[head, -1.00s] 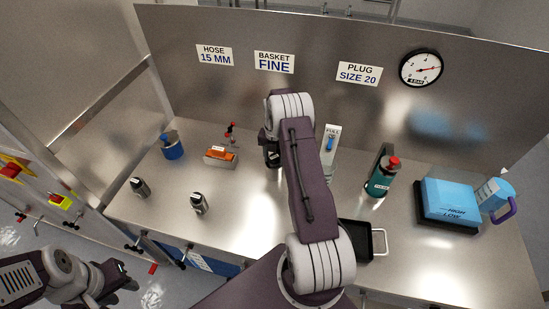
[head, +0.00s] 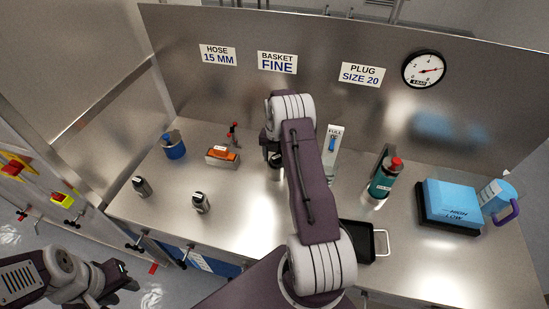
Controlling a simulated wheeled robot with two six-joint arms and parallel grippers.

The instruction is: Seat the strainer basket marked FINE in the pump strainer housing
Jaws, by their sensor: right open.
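A sign reading BASKET FINE (head: 277,62) hangs on the back panel. No basket marking is legible. Two small silver and black cylinders, one at the left (head: 141,187) and one nearer the middle (head: 201,203), stand upright on the bench; I cannot tell whether either is a basket. A blue cup-like body (head: 174,149) stands at the back left. I cannot tell which thing is the strainer housing. My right gripper (head: 272,154) is open over the back middle, mostly hidden by its own arm, with a dark object below it. My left gripper (head: 122,285) hangs off the bench's front left; its jaws are unclear.
The front middle is clear.

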